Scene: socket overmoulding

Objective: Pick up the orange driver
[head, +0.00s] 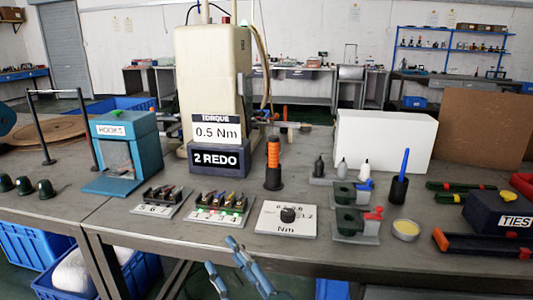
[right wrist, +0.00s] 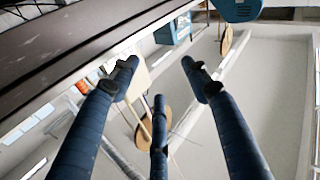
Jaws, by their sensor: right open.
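The orange driver (head: 273,152) stands upright in a dark round holder (head: 273,180) near the middle of the bench, in the head view. My right gripper (head: 232,258) is low in front of the bench's front edge, nearer than the driver and apart from it. In the right wrist view its blue fingers (right wrist: 158,76) are spread, with nothing between them. My left gripper is not in view.
The bench (head: 140,225) holds terminal blocks (head: 220,206) and a torque dial plate (head: 287,218) in front of the driver. A cream machine (head: 213,80) with a "2 REDO" sign stands behind left. Green clamps (head: 355,222) and a blue-handled tool (head: 401,175) stand to the right.

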